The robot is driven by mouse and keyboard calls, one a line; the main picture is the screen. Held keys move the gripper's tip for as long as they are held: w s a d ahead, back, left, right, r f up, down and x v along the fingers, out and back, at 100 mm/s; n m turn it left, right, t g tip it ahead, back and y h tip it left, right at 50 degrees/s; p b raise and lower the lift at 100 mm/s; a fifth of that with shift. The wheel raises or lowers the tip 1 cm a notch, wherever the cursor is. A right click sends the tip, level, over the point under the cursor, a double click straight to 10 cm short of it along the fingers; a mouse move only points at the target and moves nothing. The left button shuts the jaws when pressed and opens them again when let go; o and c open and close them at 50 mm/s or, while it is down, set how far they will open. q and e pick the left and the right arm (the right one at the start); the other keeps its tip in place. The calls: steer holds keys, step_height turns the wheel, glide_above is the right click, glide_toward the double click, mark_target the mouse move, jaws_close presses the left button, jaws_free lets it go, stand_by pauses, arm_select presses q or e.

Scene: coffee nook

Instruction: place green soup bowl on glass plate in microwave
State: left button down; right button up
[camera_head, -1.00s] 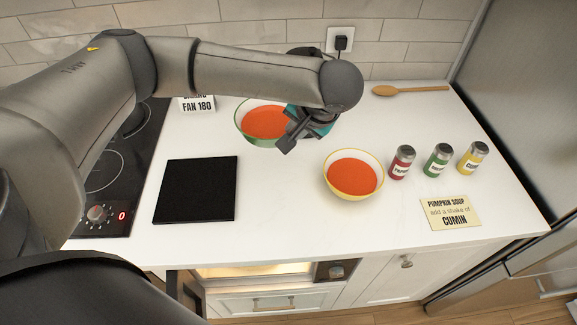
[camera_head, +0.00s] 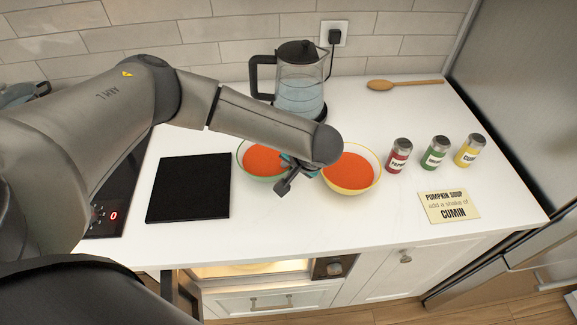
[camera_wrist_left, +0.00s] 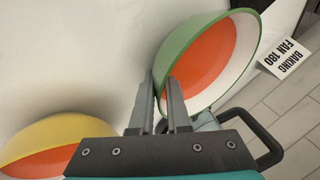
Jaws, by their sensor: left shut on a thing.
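The green soup bowl (camera_head: 262,161), white inside with orange soup, is in the middle of the counter view, just left of the yellow bowl (camera_head: 350,168). My left gripper (camera_head: 283,187) is shut on its near right rim. In the left wrist view the fingers (camera_wrist_left: 160,100) pinch the wall of the green bowl (camera_wrist_left: 205,65). I cannot tell how high the bowl is above the counter. The lit microwave opening (camera_head: 250,268) shows below the counter's front edge. The glass plate cannot be made out clearly. My right gripper is out of view.
The yellow bowl is close beside the gripper. A kettle (camera_head: 300,90) stands behind. A black mat (camera_head: 188,188) lies left. The front counter is clear.

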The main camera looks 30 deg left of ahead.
arm_select(q)
steer(key=shift+r, duration=0.1)
steer(key=c, duration=1.4)
jaws_free()
steer(key=o, duration=0.5)
